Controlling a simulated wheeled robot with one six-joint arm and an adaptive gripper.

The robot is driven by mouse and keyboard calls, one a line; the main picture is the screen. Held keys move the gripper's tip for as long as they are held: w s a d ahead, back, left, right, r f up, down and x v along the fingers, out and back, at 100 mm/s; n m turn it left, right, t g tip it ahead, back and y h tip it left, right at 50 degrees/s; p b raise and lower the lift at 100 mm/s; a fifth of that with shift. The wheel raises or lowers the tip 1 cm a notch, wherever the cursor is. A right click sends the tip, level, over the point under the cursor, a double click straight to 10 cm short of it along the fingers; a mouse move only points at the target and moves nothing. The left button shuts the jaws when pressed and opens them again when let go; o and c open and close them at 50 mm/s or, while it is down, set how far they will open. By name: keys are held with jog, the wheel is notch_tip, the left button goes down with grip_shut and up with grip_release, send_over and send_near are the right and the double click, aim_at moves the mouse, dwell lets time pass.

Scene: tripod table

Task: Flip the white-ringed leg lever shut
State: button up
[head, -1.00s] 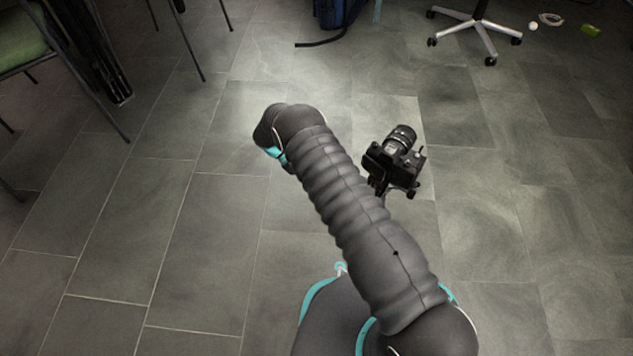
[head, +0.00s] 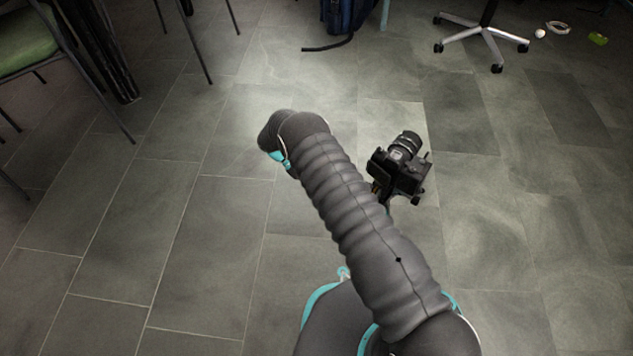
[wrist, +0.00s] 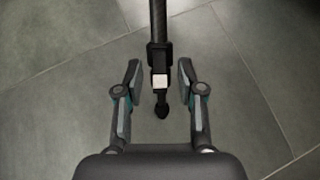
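In the wrist view, a dark tripod leg (wrist: 158,20) runs down from the top edge to a black clamp with a white band (wrist: 160,82), probably the white-ringed lever. A dark rounded tip (wrist: 161,110) shows below the band. My gripper (wrist: 160,78) is open, with one finger on each side of the clamp and a visible gap on both sides. I cannot tell the lever's angle from here. In the head view, a black camera (head: 399,168) sits on top of the tripod. My arm hides the gripper and most of the legs there.
A wheeled chair base (head: 483,42) and a dark blue bag (head: 347,15) stand at the back. A green-seated chair (head: 25,50) is at the far left. The tiled floor right of the camera is clear.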

jog(key=v, duration=1.2)
